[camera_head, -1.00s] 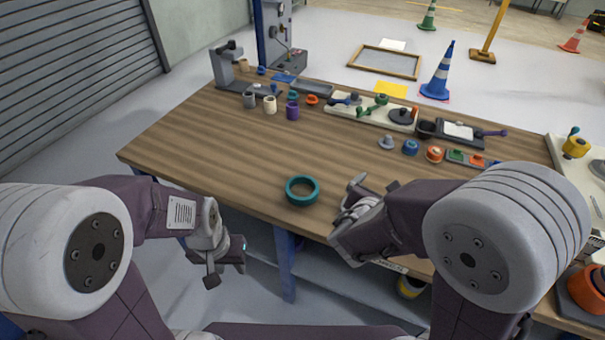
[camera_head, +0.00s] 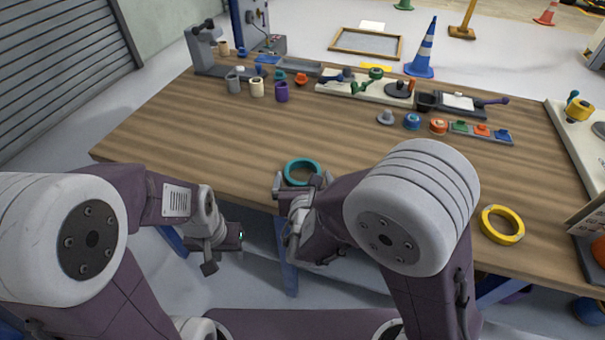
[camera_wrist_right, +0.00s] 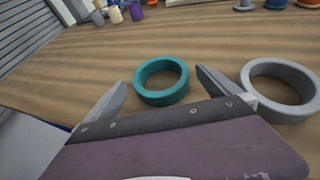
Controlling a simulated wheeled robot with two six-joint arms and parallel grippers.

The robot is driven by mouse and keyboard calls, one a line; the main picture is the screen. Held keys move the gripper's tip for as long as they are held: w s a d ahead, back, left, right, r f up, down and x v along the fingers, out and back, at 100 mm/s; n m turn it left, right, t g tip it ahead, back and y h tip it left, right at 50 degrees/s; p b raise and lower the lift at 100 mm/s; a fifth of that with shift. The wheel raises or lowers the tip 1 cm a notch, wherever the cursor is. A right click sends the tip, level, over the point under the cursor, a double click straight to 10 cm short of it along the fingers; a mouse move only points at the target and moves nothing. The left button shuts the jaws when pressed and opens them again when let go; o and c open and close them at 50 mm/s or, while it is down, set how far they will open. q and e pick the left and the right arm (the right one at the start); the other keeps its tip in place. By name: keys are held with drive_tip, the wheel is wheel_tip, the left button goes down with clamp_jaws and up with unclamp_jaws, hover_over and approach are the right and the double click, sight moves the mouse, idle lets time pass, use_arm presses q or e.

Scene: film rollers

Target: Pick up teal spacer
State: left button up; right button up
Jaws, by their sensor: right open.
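The teal spacer (camera_head: 302,161) is a flat ring lying on the wooden table near its front edge. My right gripper (camera_head: 301,182) is open just in front of it, its fingertips near the ring's two sides in the head view. In the right wrist view the teal spacer (camera_wrist_right: 160,99) appears between the two open fingers (camera_wrist_right: 161,78), with nothing held. I cannot tell whether the fingers touch it. My left gripper (camera_head: 226,246) hangs beyond the table's front edge, to the left and apart from the ring; its jaw opening is unclear.
A grey ring (camera_wrist_right: 249,86) lies close to the right of the teal one in the right wrist view. A yellow ring (camera_head: 485,226) lies further right on the wooden table (camera_head: 190,135). Several small coloured parts and trays stand along the back. The table's left middle is clear.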

sight(302, 165)
drive_tip(key=x, duration=0.4)
drive_tip(key=shift+w+f+b, duration=0.15)
drive_tip(key=shift+f+b, duration=0.15)
drive_tip(key=shift+b, duration=0.1)
drive_tip(key=shift+w+f, duration=0.1)
drive_tip(key=shift+w, duration=0.25)
drive_tip(key=shift+s, duration=0.1)
drive_tip(key=shift+c, duration=1.2)
drive_tip(key=c, duration=1.1)
wheel_tip(302, 165, up, 5)
drive_tip(key=shift+p, duration=0.9)
drive_tip(key=d+r, duration=0.2)
drive_tip(key=d, duration=0.2)
drive_tip(key=d+r, duration=0.2)
drive_tip(key=d, duration=0.1)
drive_tip(key=s+d+r, duration=0.1)
drive_tip(key=d+r, duration=0.1)
drive_tip(key=d, duration=0.2)
drive_tip(key=shift+d+r, duration=0.1)
drive_tip(key=shift+d, duration=0.2)
